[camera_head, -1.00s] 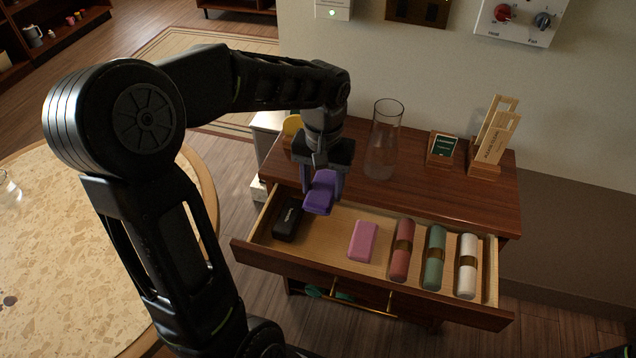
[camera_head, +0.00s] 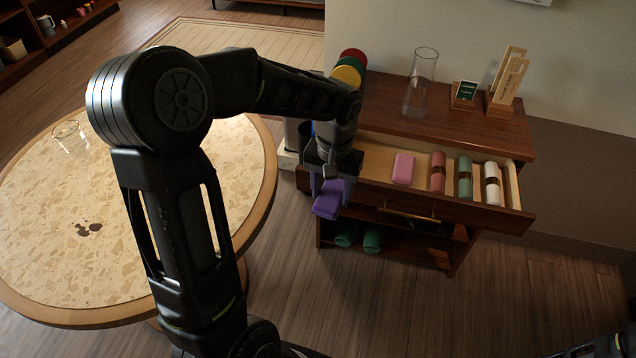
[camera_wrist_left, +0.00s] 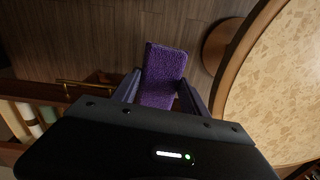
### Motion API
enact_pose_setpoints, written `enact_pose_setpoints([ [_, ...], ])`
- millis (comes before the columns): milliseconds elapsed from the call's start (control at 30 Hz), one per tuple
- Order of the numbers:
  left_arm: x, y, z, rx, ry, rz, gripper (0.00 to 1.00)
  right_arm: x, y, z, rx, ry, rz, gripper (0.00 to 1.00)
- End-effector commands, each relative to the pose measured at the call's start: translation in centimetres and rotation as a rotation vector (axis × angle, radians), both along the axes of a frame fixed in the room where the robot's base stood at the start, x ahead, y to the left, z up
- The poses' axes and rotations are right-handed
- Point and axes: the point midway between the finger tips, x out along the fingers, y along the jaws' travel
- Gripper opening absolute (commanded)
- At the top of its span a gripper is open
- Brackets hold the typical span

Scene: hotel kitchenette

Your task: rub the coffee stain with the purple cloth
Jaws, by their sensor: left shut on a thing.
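The purple cloth (camera_head: 329,200) is a folded pad held in my left gripper (camera_head: 328,182), which is shut on it. The gripper and cloth are in the air in front of the open drawer, to the right of the round table. In the left wrist view the cloth (camera_wrist_left: 163,72) sits between the two fingers, with floor below it. The coffee stain (camera_head: 88,229) is several dark brown spots on the round table's top (camera_head: 60,270), left of my left arm. My right gripper is not in view.
The open drawer (camera_head: 374,160) holds a pink block (camera_head: 403,168) and rolled cloths in red, green (camera_head: 465,177) and white. A clear glass (camera_head: 67,137) stands at the table's far left. A glass carafe (camera_head: 420,82) stands on the cabinet. The table around the stain is clear.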

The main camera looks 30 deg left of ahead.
Motion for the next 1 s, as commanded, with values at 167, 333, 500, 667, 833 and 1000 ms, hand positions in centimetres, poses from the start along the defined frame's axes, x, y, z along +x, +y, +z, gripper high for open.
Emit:
enact_pose_setpoints([
  [167, 1.6, -2.3, -3.5, 0.003, 0.005, -0.067, 0.2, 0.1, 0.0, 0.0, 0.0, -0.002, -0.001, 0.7],
  [333, 2.9, -4.8, -6.9, 0.002, 0.003, -0.132, 0.2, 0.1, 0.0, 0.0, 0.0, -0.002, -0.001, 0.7],
  [500, 3.7, -7.4, -10.4, -0.004, 0.004, -0.198, 0.2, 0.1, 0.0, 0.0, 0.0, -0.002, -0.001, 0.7],
  [667, 4.0, -9.3, -12.7, -0.011, 0.0, -0.242, 0.2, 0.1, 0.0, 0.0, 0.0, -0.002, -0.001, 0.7],
  [833, 4.1, -9.6, -13.1, -0.011, -0.002, -0.25, 0.2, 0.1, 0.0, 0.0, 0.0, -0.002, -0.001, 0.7],
  [1000, 4.0, -9.6, -13.1, -0.011, -0.002, -0.249, 0.2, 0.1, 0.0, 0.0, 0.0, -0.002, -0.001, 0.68],
])
